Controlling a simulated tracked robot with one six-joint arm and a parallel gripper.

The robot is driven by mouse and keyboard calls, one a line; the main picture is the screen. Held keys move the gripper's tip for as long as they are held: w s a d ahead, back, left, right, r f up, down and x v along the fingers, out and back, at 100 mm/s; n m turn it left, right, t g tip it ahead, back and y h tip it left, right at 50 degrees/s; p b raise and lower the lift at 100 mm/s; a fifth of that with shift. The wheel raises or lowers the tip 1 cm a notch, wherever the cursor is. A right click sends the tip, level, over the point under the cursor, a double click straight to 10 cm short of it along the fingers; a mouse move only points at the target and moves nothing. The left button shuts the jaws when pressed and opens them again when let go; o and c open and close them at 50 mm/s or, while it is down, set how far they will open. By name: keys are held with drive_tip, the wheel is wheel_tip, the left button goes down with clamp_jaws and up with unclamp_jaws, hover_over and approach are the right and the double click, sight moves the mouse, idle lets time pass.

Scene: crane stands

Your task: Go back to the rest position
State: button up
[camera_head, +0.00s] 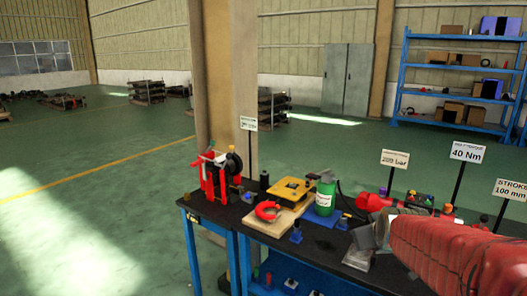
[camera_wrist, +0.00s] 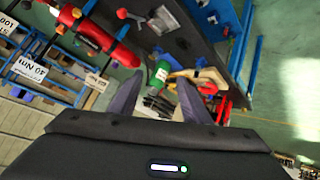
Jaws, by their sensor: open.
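My gripper (camera_wrist: 160,78) shows in the wrist view with its two dark fingers apart and nothing between them. Beyond the fingers, a green cylinder (camera_wrist: 159,72) and a workbench (camera_wrist: 200,40) appear tilted. In the head view, my red-covered arm reaches in from the right over the right part of the workbench (camera_head: 262,243).
On the bench stand a red stand (camera_head: 213,177), a yellow device (camera_head: 290,189), a red shackle (camera_head: 268,211) and a green cylinder (camera_head: 325,196). Upright signs (camera_head: 468,152) rise near my arm. Blue shelves (camera_head: 457,87) stand behind. The green floor at left is open.

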drive_tip(key=s+a+f+g, duration=0.1)
drive_tip(key=s+a, duration=0.3)
drive_tip(key=s, duration=0.5)
drive_tip(key=s+a+f+m+g+y, duration=0.1)
drive_tip(key=s+a, duration=0.3)
drive_tip(key=s, duration=0.5)
drive_tip(key=s+a+f+m+g+y, duration=0.1)
drive_tip(key=s+a, duration=0.3)
drive_tip(key=s, duration=0.5)
drive_tip(key=shift+g, duration=0.7)
drive_tip(key=shift+c, duration=0.5)
